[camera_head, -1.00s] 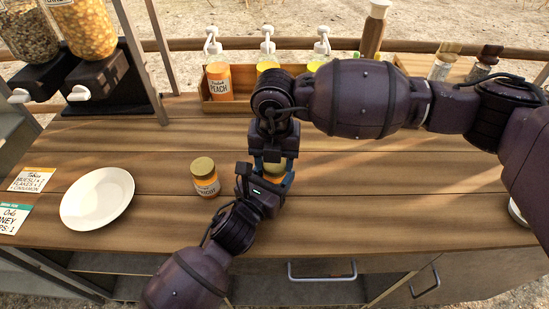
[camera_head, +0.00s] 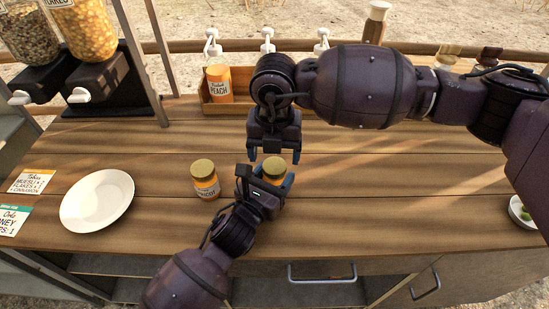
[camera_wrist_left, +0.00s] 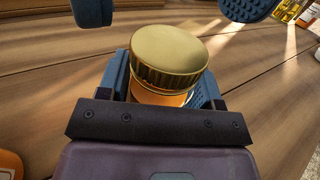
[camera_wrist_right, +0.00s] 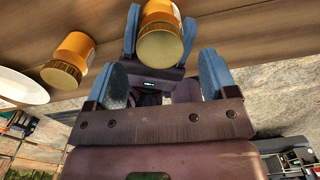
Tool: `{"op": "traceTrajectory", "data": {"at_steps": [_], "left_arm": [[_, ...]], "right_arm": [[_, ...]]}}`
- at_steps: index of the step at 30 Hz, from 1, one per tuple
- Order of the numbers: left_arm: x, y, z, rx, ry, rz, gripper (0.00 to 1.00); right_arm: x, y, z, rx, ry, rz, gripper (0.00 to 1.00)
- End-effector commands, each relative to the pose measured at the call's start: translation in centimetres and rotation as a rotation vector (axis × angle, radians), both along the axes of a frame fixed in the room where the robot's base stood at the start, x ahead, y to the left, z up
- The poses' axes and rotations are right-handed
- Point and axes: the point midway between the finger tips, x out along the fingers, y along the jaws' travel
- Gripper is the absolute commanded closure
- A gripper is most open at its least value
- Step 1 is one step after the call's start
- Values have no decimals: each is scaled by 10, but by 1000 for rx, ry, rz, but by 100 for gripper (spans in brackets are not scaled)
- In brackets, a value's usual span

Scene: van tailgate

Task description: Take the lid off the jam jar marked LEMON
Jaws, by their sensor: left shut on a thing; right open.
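My left gripper (camera_head: 272,181) is shut on an orange jam jar (camera_wrist_left: 158,97) that stands upright with its gold lid (camera_head: 275,167) on. The jar's label is hidden, so its name cannot be read. The lid shows whole in the left wrist view (camera_wrist_left: 168,52), seated on the jar. My right gripper (camera_head: 274,156) is open and empty, its fingers apart just above and behind the jar. In the right wrist view the lid (camera_wrist_right: 160,45) appears beyond the gap between its fingers.
A second gold-lidded jar (camera_head: 205,179), its label apparently reading APRICOT, stands just left. A white plate (camera_head: 97,200) and cards (camera_head: 31,181) lie further left. A wooden box (camera_head: 235,107) with a PEACH jar (camera_head: 219,82) stands behind.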

Motion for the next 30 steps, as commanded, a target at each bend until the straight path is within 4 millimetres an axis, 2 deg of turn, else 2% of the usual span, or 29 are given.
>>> {"op": "traceTrajectory", "data": {"at_steps": [3, 5, 8, 19, 23, 30], "left_arm": [[0, 0, 0, 0, 1, 1, 100], [0, 0, 0, 0, 1, 1, 100], [0, 0, 0, 0, 1, 0, 100], [0, 0, 0, 0, 1, 0, 100], [0, 0, 0, 0, 1, 0, 100], [0, 0, 0, 0, 1, 0, 100]], "right_arm": [[0, 0, 12, 0, -3, 0, 22], [0, 0, 15, -1, -1, -1, 26], [0, 0, 19, 0, 0, -29, 26], [0, 0, 46, 0, 1, -280, 26], [0, 0, 41, -1, 1, -300, 26], [0, 0, 9, -2, 2, -300, 26]]}}
